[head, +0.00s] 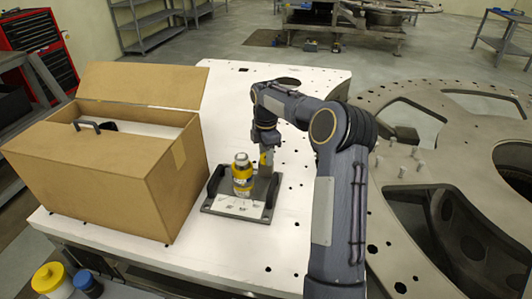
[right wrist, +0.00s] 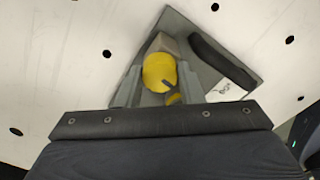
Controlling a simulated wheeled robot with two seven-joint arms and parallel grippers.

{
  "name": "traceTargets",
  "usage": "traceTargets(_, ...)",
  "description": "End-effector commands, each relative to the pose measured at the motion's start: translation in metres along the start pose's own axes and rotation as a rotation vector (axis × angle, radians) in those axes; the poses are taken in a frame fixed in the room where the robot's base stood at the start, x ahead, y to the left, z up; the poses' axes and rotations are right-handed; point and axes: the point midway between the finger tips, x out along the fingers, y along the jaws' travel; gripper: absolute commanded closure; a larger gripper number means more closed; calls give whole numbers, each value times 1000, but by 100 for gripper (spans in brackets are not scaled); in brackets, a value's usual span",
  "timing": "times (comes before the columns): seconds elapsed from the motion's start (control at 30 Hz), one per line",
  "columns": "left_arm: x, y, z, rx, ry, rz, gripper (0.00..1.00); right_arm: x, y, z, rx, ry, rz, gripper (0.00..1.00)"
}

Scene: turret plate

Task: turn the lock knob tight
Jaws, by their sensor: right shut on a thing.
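The lock knob is the round yellow knob (right wrist: 159,70) in the right wrist view, with a dark mark and a small yellow piece at its lower right. My right gripper (right wrist: 158,80) has a finger on each side of it and is shut on it. In the head view my right gripper (head: 265,157) points down at the back right of a dark base plate (head: 222,207); a bit of yellow shows at its fingers. A yellow cylinder with a silver top (head: 242,174) stands upright on the plate, left of the gripper. My left gripper is out of view.
The plate has black side handles (head: 216,180) and lies on a white table (head: 120,232) with holes. An open cardboard box (head: 90,185) stands to its left. A large metal ring (head: 400,215) lies right of my arm. The table behind the plate is mostly clear.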

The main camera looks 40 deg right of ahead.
Motion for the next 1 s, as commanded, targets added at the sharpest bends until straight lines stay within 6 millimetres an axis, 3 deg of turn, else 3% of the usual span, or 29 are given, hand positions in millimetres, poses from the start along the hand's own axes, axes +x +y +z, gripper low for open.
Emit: traceTargets(1.0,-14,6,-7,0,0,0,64,-1,0,0,937,0,1,89)
